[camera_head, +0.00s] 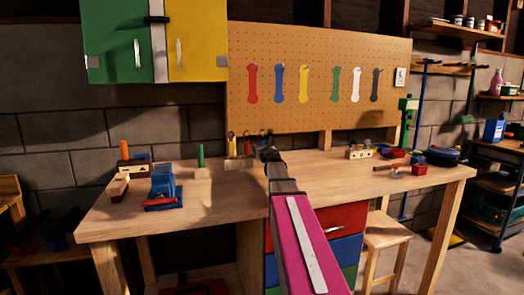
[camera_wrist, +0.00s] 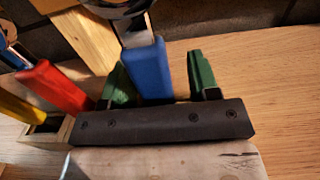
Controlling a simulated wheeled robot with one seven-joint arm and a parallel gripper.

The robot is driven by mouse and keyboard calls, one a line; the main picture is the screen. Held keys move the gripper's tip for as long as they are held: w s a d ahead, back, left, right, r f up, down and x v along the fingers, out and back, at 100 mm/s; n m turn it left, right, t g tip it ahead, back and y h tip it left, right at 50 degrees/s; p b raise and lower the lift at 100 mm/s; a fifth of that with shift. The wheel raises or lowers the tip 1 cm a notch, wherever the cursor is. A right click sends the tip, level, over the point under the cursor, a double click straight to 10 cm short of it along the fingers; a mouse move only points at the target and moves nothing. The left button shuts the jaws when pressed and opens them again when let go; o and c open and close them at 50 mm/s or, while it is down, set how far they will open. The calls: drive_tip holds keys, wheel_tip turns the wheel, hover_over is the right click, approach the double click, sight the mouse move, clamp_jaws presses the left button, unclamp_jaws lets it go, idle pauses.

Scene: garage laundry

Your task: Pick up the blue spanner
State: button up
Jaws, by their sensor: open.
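A blue-handled tool, apparently the blue spanner (camera_wrist: 147,72), stands in the wrist view with bare metal above its handle. My gripper (camera_wrist: 160,82) is open, with one green finger on each side of the blue handle. The right finger is clearly apart from it; whether the left one touches is unclear. The handle's lower end is hidden behind the dark gripper body. In the head view my gripper (camera_head: 266,152) is at the back of the workbench, beside a small wooden tool holder (camera_head: 236,163). A blue spanner shape (camera_head: 279,84) also shows on the pegboard.
Red (camera_wrist: 55,86) and yellow (camera_wrist: 20,107) handles stand close left in the wrist view. The pegboard (camera_head: 320,112) rises behind. The bench's middle front is clear.

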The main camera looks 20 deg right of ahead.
clamp_jaws()
drive_tip(key=shift+r, duration=0.15)
wheel_tip(320, 180, up, 10)
idle(0.7)
